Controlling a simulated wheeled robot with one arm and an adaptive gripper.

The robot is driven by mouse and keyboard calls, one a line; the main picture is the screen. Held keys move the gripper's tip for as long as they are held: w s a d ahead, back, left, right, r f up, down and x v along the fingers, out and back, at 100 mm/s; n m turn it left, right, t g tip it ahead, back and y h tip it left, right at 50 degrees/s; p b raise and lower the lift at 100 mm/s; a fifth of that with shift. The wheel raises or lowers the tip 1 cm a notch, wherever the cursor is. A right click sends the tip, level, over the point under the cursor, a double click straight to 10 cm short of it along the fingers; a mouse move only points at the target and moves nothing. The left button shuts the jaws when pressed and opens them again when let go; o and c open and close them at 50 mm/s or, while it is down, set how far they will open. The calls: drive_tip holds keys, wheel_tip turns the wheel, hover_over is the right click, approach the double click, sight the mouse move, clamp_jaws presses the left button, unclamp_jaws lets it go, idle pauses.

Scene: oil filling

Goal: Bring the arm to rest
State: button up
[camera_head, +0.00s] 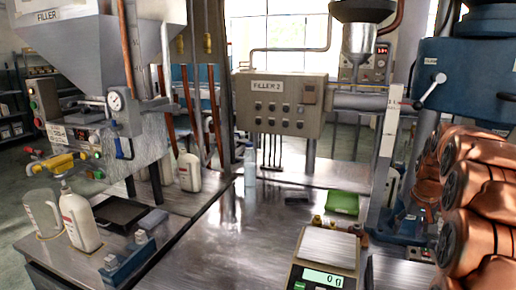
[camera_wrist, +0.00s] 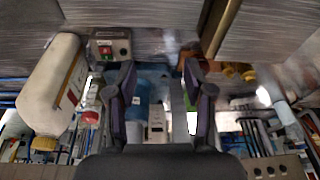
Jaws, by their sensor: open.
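My gripper (camera_wrist: 159,70) shows in the wrist view as two dark fingers standing apart, with nothing held between them. A white bottle (camera_wrist: 52,85) with a yellow cap lies across the left of that view, beside the left finger and apart from it. A small grey box with a red and a green button (camera_wrist: 110,46) shows beyond the left finger. I do not see my gripper in the head view.
A filler machine (camera_head: 95,60) stands left, a control box (camera_head: 280,104) behind. The worktop's middle is clear.

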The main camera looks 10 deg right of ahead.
drive_tip(key=s+a+r+n+g, duration=0.1)
drive_tip(key=s+a, duration=0.1)
drive_tip(key=a, duration=0.5)
drive_tip(key=s+a+r, duration=0.1)
drive_tip(key=s+a, duration=0.2)
drive_tip(key=a, duration=0.3)
drive_tip(key=s+a+n+g+y+p, duration=0.1)
drive_tip(key=s+a+n+g+p, duration=0.1)
drive_tip(key=s+a, duration=1.4)
drive_tip(key=shift+s+a+f+n+p, duration=0.25)
drive_tip(key=shift+s+f+n+p, duration=0.1)
drive_tip(key=shift+f+p, duration=0.1)
drive_tip(key=shift+n+g, duration=0.45)
drive_tip(key=shift+g, duration=0.25)
drive_tip(key=s+a, duration=0.1)
drive_tip(key=s, duration=0.2)
drive_tip(key=s+a+f, duration=0.1)
drive_tip(key=s, duration=0.3)
drive_tip(key=s+a+f+p, duration=0.1)
drive_tip(key=s, duration=0.3)
drive_tip(key=shift+s+a+f, duration=0.1)
drive_tip(key=shift+a+f, duration=0.1)
